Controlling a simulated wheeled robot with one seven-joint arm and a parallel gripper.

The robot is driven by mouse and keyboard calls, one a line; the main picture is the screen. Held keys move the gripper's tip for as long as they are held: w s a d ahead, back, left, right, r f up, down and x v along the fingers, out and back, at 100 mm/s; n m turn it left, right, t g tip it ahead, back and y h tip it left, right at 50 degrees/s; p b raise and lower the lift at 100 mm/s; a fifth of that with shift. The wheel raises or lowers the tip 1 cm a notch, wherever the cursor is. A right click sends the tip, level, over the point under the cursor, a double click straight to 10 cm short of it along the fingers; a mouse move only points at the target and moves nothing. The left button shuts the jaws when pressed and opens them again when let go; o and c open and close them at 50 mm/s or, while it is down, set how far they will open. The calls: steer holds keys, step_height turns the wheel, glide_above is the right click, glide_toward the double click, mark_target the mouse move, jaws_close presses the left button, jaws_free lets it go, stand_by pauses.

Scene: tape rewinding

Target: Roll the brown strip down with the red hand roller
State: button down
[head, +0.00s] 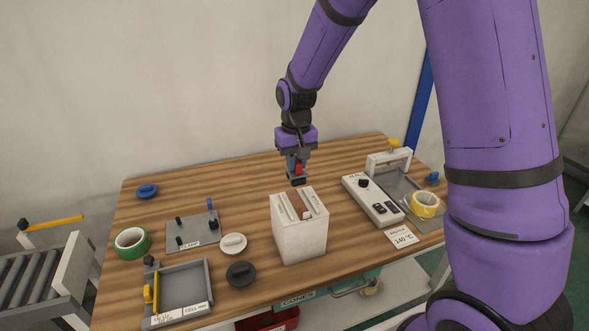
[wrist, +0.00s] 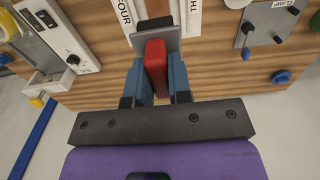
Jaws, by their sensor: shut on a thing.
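My gripper (head: 296,163) is shut on the red hand roller (head: 299,169), pointing down at the far end of a white block (head: 301,242). In the wrist view the roller's red handle (wrist: 155,66) sits between my two blue fingers (wrist: 156,82), with a grey bracket and dark roller head beyond it. The brown strip (head: 295,202) runs along the block's top between two white labelled rails (head: 314,200). The roller head is by the strip's far end; I cannot tell whether it touches. A small brown piece shows at the strip's near end.
A clamp plate (head: 190,232), green tape (head: 131,242), white and dark discs, and a grey tray (head: 181,287) lie left on the wooden table. A white control box (head: 374,200) and a yellow tape roll (head: 425,204) stand right. Bare wood lies behind the block.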

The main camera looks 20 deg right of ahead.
mark_target(297, 179)
steer(key=shift+s, duration=0.2)
steer(key=shift+f, duration=2.8)
steer(key=shift+f, duration=0.65)
